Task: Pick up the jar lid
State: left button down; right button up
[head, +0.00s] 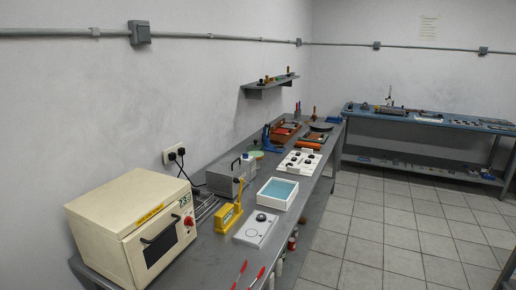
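I cannot pick out the jar lid with certainty. Small jar-like items stand low beside the front edge of the long grey bench (213,262), among them a reddish one (292,243) and a pale one (279,267); they are too small to tell whether any has a loose lid. A flat pale-green round piece (256,154) lies on the bench behind the grey metal box, and a dark round disc (321,126) lies near the bench's far end. Neither of my grippers is in view.
On the bench stand a cream oven (130,225), a yellow press-like tool (228,216), a white plate with a knob (257,228), a blue-lined white tray (278,193) and a grey box (231,175). Tiled floor (375,225) is clear towards the blue bench (440,120).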

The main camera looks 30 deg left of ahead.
aim_at(256, 146)
jog(key=i+z, duration=0.1)
jog(key=z, duration=0.15)
jog(key=i, duration=3.95)
jog(key=i+u, duration=0.15)
jog(key=u, duration=0.25)
jog(key=i+l+u, duration=0.1)
jog(key=u, duration=0.3)
jog(key=i+l+u, duration=0.1)
jog(key=u, duration=0.3)
jog(key=i+l+u, duration=0.2)
jog(key=u, duration=0.2)
